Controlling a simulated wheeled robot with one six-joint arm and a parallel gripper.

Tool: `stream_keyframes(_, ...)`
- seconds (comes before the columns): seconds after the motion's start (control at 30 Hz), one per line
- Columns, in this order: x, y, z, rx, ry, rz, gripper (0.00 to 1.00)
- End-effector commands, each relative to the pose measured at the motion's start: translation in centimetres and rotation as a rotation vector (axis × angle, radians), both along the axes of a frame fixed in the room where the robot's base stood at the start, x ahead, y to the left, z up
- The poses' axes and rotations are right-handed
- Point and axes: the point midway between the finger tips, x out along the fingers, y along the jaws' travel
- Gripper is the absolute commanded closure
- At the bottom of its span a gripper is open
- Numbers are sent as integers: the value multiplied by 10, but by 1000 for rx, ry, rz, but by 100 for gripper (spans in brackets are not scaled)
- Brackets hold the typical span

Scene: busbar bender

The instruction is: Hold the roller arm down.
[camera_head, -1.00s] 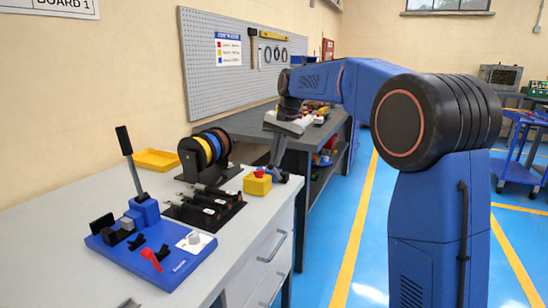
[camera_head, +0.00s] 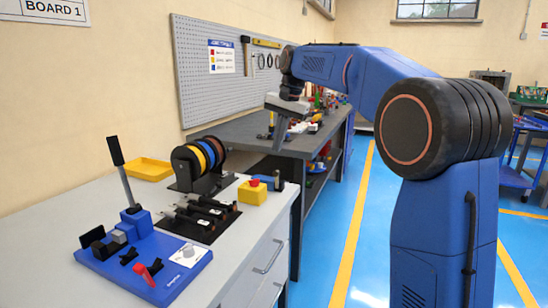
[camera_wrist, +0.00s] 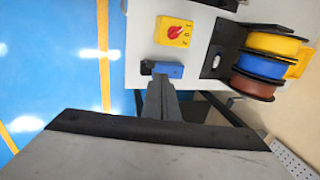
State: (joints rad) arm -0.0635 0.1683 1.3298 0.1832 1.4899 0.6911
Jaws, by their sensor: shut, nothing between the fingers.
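The bender is a blue base plate (camera_head: 175,277) on the near left of the light bench. Its roller arm, a grey lever with a black grip (camera_head: 116,151), stands up, leaning slightly left. A red handle (camera_head: 144,273) and a white dial plate (camera_head: 187,256) sit on the plate's front part. My gripper (camera_head: 279,148) points down, shut and empty, at the bench's far right end, well apart from the roller arm. In the wrist view my shut fingers (camera_wrist: 160,85) overlap the view of a small blue part (camera_wrist: 168,70). The bender is not in the wrist view.
A yellow box with a red knob (camera_head: 252,192) stands at the bench's right edge, below my gripper. Behind the bender are a black clamp fixture (camera_head: 207,218), a spool rack (camera_head: 200,160) and a yellow tray (camera_head: 148,169). A pegboard (camera_head: 205,90) lines the wall.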

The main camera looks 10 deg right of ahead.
Motion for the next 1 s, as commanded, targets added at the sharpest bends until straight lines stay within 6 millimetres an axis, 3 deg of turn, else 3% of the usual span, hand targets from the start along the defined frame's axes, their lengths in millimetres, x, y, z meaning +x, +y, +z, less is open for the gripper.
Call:
stream_keyframes(0.1,-2,-4,21,0,-3,0,100)
stream_keyframes(0.33,-6,-8,44,0,-1,0,100)
stream_keyframes(1.0,-6,-9,48,0,-1,0,100)
